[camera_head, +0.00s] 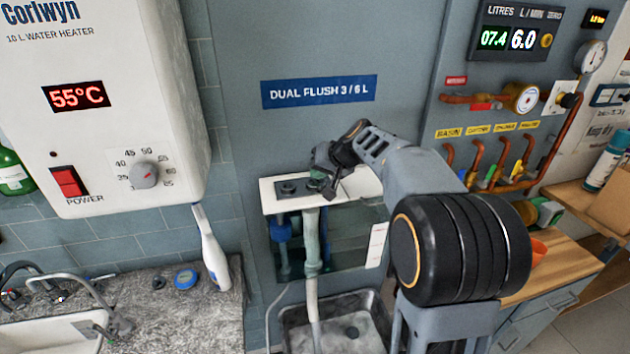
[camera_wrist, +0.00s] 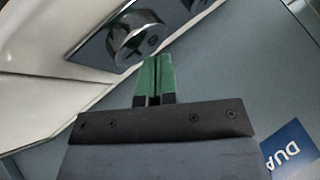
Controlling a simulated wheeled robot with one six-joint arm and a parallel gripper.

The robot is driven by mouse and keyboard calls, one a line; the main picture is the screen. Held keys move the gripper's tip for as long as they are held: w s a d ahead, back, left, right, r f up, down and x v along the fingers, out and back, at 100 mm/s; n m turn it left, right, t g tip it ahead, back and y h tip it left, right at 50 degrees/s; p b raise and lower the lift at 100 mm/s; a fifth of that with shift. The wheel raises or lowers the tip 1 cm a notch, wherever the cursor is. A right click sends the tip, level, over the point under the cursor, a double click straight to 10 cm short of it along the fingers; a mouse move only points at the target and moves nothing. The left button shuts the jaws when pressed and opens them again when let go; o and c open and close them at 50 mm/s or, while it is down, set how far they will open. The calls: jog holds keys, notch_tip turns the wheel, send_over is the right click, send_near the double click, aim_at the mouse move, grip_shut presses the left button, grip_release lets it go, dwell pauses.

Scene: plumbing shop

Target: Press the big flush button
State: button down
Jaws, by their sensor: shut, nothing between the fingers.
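The flush cistern has a white lid (camera_head: 268,196) with a dark button plate (camera_head: 301,190) holding round chrome buttons. One button (camera_head: 288,188) shows at the left of the plate. The other side of the plate is partly covered by my gripper (camera_head: 318,176), which hangs just above it. In the wrist view, my gripper (camera_wrist: 155,72) has its green fingers shut with nothing between them. Their tips are beside the near rim of a chrome button (camera_wrist: 138,36). I cannot tell whether they touch it, or whether this is the big button.
A blue "DUAL FLUSH 3 / 6 L" sign (camera_head: 319,92) is on the wall behind the cistern. A white water heater (camera_head: 100,110) hangs at left. A panel with copper pipes (camera_head: 477,160) is at right. A steel sink (camera_head: 370,318) stands below.

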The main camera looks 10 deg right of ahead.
aim_at(322, 184)
jog(key=shift+r, duration=0.25)
jog(key=shift+r+p, duration=1.95)
jog(key=shift+r, duration=1)
jog(key=shift+m+g+h, duration=0.4)
jog(key=shift+g, duration=0.1)
jog(key=f, duration=0.1)
jog(key=s+f, duration=0.1)
jog(key=f, duration=0.1)
jog(key=shift+s+d+f, duration=0.35)
jog(key=shift+s+f, duration=0.05)
jog(key=shift+g+h, duration=0.5)
jog(key=shift+g, duration=0.1)
jog(key=s+f, duration=0.1)
jog(key=s, duration=0.1)
jog(key=s+f, duration=0.1)
jog(key=shift+s+d+f, duration=0.15)
jog(key=shift+s+f, duration=0.2)
jog(key=shift+s, duration=0.05)
jog(key=s+f+n+h, duration=0.1)
jog(key=s, duration=1)
jog(key=s+a+f+n+h, duration=0.1)
jog(key=s+f+h, duration=0.1)
jog(key=s, duration=0.9)
jog(key=shift+s+a+f+g+h, duration=0.2)
jog(key=shift+f+g+h, duration=0.1)
jog(key=shift+g, duration=0.1)
